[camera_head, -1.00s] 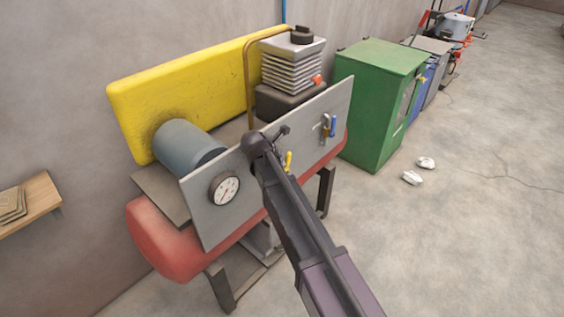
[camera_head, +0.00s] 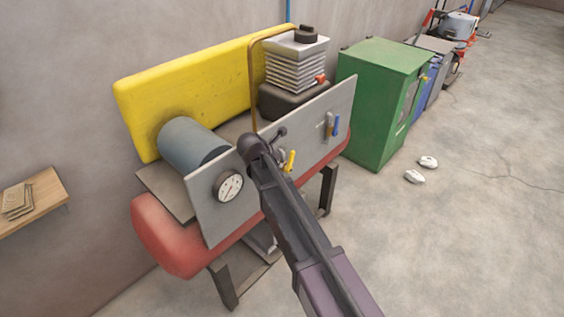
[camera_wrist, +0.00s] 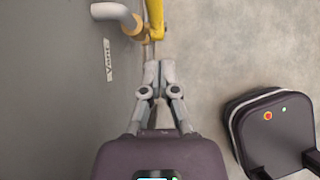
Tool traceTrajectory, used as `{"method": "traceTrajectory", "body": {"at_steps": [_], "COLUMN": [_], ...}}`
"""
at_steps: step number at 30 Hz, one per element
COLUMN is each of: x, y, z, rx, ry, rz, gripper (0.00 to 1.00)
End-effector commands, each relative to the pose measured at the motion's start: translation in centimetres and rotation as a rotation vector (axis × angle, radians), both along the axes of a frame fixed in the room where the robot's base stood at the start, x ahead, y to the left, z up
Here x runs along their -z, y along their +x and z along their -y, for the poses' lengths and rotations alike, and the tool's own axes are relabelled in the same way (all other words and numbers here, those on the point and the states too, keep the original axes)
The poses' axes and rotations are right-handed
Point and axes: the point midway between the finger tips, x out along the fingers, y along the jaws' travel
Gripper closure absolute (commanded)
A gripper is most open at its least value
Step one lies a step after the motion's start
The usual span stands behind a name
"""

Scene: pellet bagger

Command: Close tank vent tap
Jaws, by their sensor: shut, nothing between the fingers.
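The vent tap has a yellow lever handle (camera_wrist: 155,18) at the top of the wrist view, beside a bent grey pipe (camera_wrist: 113,12) on the grey panel. A small label (camera_wrist: 108,58) that seems to read "Vent" is on the panel below the pipe. In the head view the yellow handle (camera_head: 290,160) shows just right of my arm, which hides part of the tap. My gripper (camera_wrist: 159,70) is shut and empty, its tips just below the handle in the wrist view. I cannot tell whether they touch it.
The panel (camera_head: 212,205) carries a round gauge (camera_head: 229,186) and a second tap with a blue handle (camera_head: 335,126). A red tank (camera_head: 165,240) lies under it. A green cabinet (camera_head: 378,105) stands to the right. The floor in front is open.

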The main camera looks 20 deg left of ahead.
Motion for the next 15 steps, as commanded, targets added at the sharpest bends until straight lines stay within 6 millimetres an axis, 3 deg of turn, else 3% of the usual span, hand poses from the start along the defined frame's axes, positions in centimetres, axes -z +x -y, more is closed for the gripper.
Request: {"method": "traceTrajectory", "body": {"at_steps": [15], "x": [-4.6], "y": [-2.7], "z": [-0.9], "rx": [0.000], "ry": [0.000], "rz": [0.000], "gripper": [1.00]}}
